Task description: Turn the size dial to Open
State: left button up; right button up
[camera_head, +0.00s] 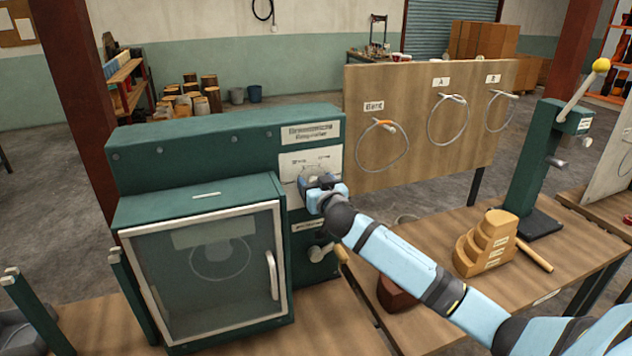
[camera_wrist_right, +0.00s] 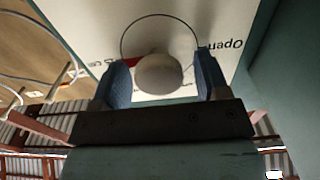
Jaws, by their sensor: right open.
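The size dial shows in the right wrist view as a round pale knob (camera_wrist_right: 158,74) inside a thin circle on a white plate. A red mark left of the knob sits by a partly hidden label, and the word Open (camera_wrist_right: 221,45) reads upside down on the right. My right gripper (camera_wrist_right: 163,66) has one blue finger on each side of the knob, open, with small gaps visible. In the head view my right gripper (camera_head: 314,182) is at the white dial plate (camera_head: 318,158) on the green machine (camera_head: 230,140) and hides most of the dial. My left gripper is out of view.
A glass-fronted door (camera_head: 213,262) with a handle is left of the dial. A lever handle (camera_head: 320,250) is below it. A wooden board (camera_head: 410,155) with hanging wire loops stands behind. Stepped wooden blocks (camera_head: 484,246) and a green press (camera_head: 530,160) are on the right table.

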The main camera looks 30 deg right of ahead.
jog(key=shift+c, duration=0.2)
jog(key=c, duration=0.8)
jog(key=shift+c, duration=0.2)
